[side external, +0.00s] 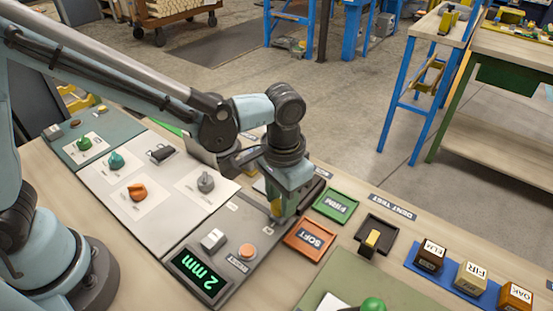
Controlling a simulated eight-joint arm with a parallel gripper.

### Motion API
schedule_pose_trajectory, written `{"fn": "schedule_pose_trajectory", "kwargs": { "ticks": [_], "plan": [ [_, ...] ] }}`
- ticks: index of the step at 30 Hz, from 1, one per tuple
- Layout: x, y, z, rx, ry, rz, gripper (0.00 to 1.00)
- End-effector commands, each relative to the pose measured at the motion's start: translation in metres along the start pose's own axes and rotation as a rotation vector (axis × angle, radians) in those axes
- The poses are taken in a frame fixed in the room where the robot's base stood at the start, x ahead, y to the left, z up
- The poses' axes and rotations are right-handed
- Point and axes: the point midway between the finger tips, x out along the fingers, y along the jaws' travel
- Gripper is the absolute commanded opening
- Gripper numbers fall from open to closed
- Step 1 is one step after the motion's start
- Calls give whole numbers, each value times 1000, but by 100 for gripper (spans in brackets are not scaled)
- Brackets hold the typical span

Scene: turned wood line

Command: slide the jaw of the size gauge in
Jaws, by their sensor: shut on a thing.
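The size gauge (218,273) is a grey plate at the front centre in the side external view. Its dark display (200,275) reads 2 mm in green. A silver block (213,240) and a round orange button (247,251) sit on the plate. My gripper (281,215) points down over the far right end of the gauge. It is shut on a small yellow piece (276,208) there, which looks like the gauge's jaw. The fingers hide most of this piece, and I cannot see how it meets the plate.
A green FIRM tray (336,194) and an orange SOFT tray (291,246) lie close to my gripper's right. Beyond is a black holder (386,223) with a yellow block. Wood blocks stand on a blue strip (408,263). Panels with knobs (137,190) lie to the left.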

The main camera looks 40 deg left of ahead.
Motion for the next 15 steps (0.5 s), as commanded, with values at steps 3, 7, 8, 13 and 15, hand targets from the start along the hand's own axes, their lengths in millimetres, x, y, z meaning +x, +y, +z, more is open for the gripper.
{"fn": "schedule_pose_trajectory", "kwargs": {
  "ticks": [3, 7, 8, 13, 15],
  "plan": [
    [0, 7, -2, 8, 9, 19, 42],
    [0, 6, -2, 7, 8, 17, 60],
    [0, 6, -2, 7, 7, 16, 60],
    [0, 5, -1, 6, 6, 14, 60],
    [0, 4, -1, 5, 6, 13, 60]
  ]
}}
